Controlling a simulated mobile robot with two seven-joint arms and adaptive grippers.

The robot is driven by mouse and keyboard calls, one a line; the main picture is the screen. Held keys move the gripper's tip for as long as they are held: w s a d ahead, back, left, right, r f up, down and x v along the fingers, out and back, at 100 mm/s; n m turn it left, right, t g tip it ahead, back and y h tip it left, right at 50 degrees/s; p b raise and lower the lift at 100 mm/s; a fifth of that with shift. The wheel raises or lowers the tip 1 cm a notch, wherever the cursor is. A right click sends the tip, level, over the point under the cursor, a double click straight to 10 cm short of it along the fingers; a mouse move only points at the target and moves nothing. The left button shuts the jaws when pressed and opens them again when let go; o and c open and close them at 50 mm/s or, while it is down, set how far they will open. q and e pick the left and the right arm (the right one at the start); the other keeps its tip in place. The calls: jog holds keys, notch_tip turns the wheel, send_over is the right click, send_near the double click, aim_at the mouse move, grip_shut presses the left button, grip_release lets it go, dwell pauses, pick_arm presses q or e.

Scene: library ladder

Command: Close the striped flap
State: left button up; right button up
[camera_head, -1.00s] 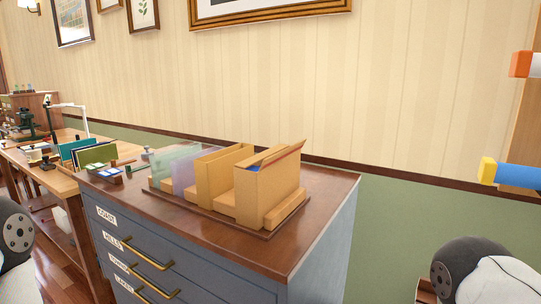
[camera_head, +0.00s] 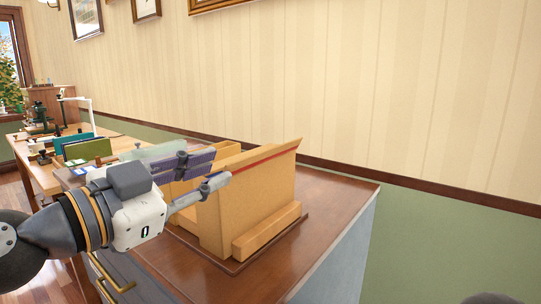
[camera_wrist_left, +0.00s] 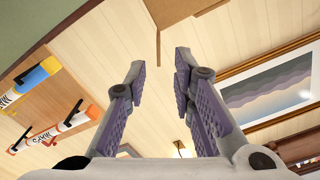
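A tan file box (camera_head: 255,200) stands on the cabinet top. In the left wrist view the spread fingertips (camera_wrist_left: 160,62) point at a tan panel (camera_wrist_left: 180,9) with a thin edge hanging down. I cannot tell whether they touch. My right gripper is not in view.
The brown cabinet top (camera_head: 325,212) is clear right of the box. A wooden table (camera_head: 40,178) with small items stands at the left. In the left wrist view, tubes (camera_wrist_left: 62,127) show at left and a framed picture (camera_wrist_left: 265,90) at right.

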aim_at(256, 156)
pick_arm(q)
jog(key=b+x, duration=0.1)
jog(key=x, duration=0.9)
jog(key=shift+w+d+f, duration=0.1)
jog(key=shift+w+d, duration=0.15)
jog(key=shift+w, duration=0.05)
jog(key=shift+c, duration=0.3)
grip_shut()
